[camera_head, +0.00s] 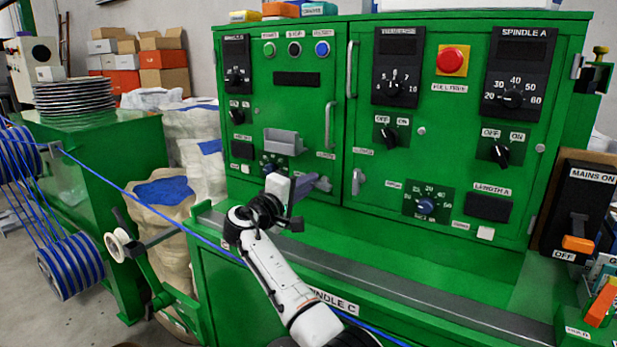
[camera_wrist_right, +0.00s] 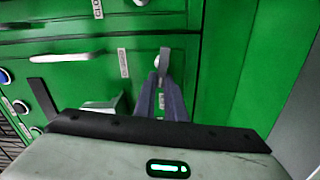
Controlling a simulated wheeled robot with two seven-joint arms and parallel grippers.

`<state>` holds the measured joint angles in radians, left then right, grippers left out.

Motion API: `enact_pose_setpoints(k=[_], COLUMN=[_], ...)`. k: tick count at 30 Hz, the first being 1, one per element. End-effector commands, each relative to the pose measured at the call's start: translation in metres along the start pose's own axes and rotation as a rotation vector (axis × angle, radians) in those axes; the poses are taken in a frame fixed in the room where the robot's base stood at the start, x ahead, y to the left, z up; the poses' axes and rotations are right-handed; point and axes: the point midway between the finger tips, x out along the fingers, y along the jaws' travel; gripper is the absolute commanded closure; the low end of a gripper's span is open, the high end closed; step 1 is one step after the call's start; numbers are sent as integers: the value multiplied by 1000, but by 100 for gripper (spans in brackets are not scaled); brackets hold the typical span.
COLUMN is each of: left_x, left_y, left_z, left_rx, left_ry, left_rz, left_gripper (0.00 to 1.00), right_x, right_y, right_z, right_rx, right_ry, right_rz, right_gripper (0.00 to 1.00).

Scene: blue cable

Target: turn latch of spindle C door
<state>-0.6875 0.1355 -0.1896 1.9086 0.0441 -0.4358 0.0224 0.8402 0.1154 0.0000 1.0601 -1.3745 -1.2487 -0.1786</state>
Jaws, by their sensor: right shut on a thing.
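The green machine cabinet has a left door panel (camera_head: 300,110) and a wider right panel. A small grey latch (camera_wrist_right: 163,62) sits on the green surface beyond my fingers in the right wrist view, beside a white label. My right gripper (camera_head: 316,184) reaches the lower right part of the left panel. In the right wrist view its fingers (camera_wrist_right: 161,90) are close together on the latch. The latch is mostly hidden by the gripper in the head view. A partly hidden label ending in "NDLE C" (camera_head: 335,302) is on the lower front. My left gripper is not seen.
A door handle (camera_head: 330,125) stands above the gripper, and a grey holder (camera_head: 285,141) juts out to its left. A blue cable (camera_head: 115,185) crosses the front behind my arm. The ledge (camera_head: 420,275) to the right is clear.

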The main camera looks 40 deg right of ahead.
Motion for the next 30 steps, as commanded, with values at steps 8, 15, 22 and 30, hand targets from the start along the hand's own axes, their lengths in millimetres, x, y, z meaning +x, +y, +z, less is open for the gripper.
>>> enact_pose_setpoints(k=[8, 15, 22, 30], left_x=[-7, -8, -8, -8], left_y=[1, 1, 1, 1], left_z=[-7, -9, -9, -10], left_rx=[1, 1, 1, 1], left_ry=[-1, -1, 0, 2], left_rz=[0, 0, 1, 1], left_gripper=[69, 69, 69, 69], right_x=[0, 0, 0, 0], right_y=[-2, -4, -5, -5], right_z=[0, 0, 0, 0], right_rx=[-136, -182, -190, -190], right_ry=[0, 0, 0, 0], right_rz=[0, 0, 0, 0], right_gripper=[100, 100, 100, 78])
